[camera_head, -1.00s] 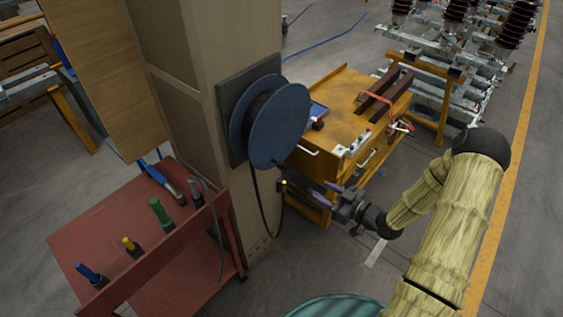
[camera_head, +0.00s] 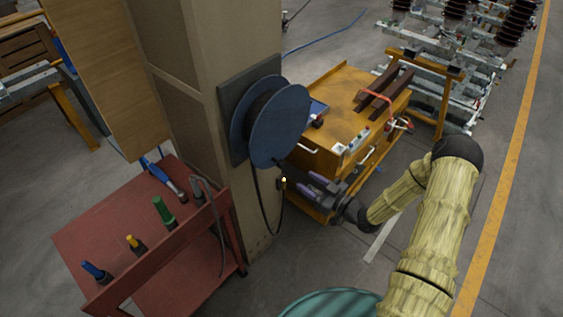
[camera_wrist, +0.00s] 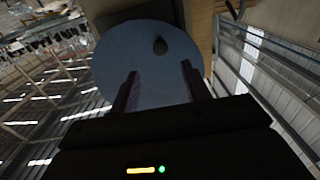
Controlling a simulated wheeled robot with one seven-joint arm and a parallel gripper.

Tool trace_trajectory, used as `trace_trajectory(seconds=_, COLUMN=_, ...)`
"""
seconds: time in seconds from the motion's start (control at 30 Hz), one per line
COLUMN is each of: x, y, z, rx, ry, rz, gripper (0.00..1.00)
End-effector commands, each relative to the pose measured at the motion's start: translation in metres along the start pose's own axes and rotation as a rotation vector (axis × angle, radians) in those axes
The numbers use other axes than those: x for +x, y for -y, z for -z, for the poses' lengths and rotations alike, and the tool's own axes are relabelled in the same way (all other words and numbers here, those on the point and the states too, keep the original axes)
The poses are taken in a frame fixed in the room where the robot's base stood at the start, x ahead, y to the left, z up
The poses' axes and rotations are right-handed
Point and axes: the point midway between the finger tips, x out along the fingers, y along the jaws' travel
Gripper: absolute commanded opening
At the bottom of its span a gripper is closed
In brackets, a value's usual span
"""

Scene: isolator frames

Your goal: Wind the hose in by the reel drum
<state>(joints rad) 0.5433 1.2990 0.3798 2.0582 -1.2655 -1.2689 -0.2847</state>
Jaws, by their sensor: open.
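The reel drum (camera_head: 277,127) is a blue disc mounted on a dark plate (camera_head: 234,122) on the side of a beige column. A dark hose (camera_head: 262,205) hangs from it in a loop, with a small brass-coloured end (camera_head: 284,181). My gripper (camera_head: 296,182) is open and empty, below and right of the drum, near the hanging hose end. In the wrist view the drum face (camera_wrist: 140,55) fills the middle behind my two spread fingers (camera_wrist: 158,88). A dark knob (camera_wrist: 160,45) stands on the face, beyond the fingertips and apart from them.
A red cart (camera_head: 150,240) with several upright tools stands at the left. A yellow workbench (camera_head: 350,115) with items on top stands close behind my gripper. The beige column (camera_head: 205,60) is beside the drum. A green round thing (camera_head: 330,304) shows at the bottom edge.

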Motion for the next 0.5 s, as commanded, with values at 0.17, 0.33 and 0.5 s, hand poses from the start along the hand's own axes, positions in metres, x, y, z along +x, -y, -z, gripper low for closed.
trace_trajectory(seconds=0.17, x=0.033, y=0.001, z=0.004, rx=0.000, ry=-0.001, rz=0.003, gripper=0.47)
trace_trajectory(seconds=0.33, x=0.063, y=0.001, z=0.003, rx=0.000, ry=-0.001, rz=0.001, gripper=0.47)
trace_trajectory(seconds=0.5, x=0.092, y=0.001, z=0.003, rx=0.000, ry=0.000, rz=0.002, gripper=0.47)
